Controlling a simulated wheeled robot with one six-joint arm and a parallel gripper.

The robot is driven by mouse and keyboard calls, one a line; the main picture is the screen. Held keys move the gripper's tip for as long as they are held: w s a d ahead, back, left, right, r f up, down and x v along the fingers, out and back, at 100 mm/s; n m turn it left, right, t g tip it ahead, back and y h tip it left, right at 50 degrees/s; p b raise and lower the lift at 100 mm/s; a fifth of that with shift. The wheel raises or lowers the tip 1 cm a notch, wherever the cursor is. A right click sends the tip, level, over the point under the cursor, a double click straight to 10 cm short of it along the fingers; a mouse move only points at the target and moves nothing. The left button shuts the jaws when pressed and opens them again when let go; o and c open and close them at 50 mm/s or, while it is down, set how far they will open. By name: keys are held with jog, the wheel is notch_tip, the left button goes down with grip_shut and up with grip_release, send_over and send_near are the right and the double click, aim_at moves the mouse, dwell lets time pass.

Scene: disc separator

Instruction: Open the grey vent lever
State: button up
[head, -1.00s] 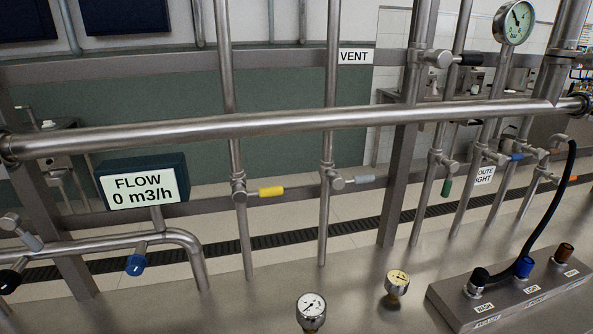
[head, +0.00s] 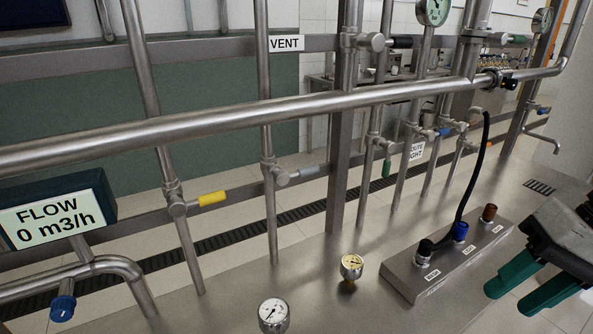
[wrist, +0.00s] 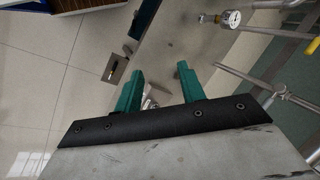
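The grey vent lever (head: 313,170) sticks out to the right from a valve on a vertical pipe (head: 267,130), below the white VENT sign (head: 287,44). It lies roughly level, across the pipe. My gripper (head: 533,287) is at the lower right of the head view, well apart from the lever. Its two green fingers are spread with nothing between them. The gripper also shows in the wrist view (wrist: 157,88), open and empty. I cannot make out the grey lever in the wrist view.
A yellow lever (head: 212,198) sits left of the grey one. A long horizontal pipe (head: 350,100) crosses in front of the vertical pipes. Gauges (head: 273,314) and a box with a black hose (head: 445,270) stand on the steel surface. A flow display (head: 55,215) is at left.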

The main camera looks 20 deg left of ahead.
jog(key=w+a+r+g+y, duration=0.1)
jog(key=w+a+y, duration=0.2)
jog(key=w+a, duration=0.4)
jog(key=w+a+r+g+y, duration=0.1)
jog(key=w+a+y, duration=0.3)
jog(key=a, duration=0.5)
jog(key=m+t+y, duration=0.1)
jog(key=m+y, duration=0.1)
jog(key=y, duration=0.3)
send_near(315, 171)
jog(key=a, duration=0.5)
jog(key=shift+s+f, duration=0.15)
jog(key=shift+s, duration=0.25)
jog(key=shift+w+a, duration=0.1)
jog(key=shift+a, duration=0.3)
jog(key=a+f, duration=0.1)
jog(key=a, duration=0.6)
jog(key=shift+s, duration=0.3)
jog(key=shift+a, duration=0.1)
grip_shut()
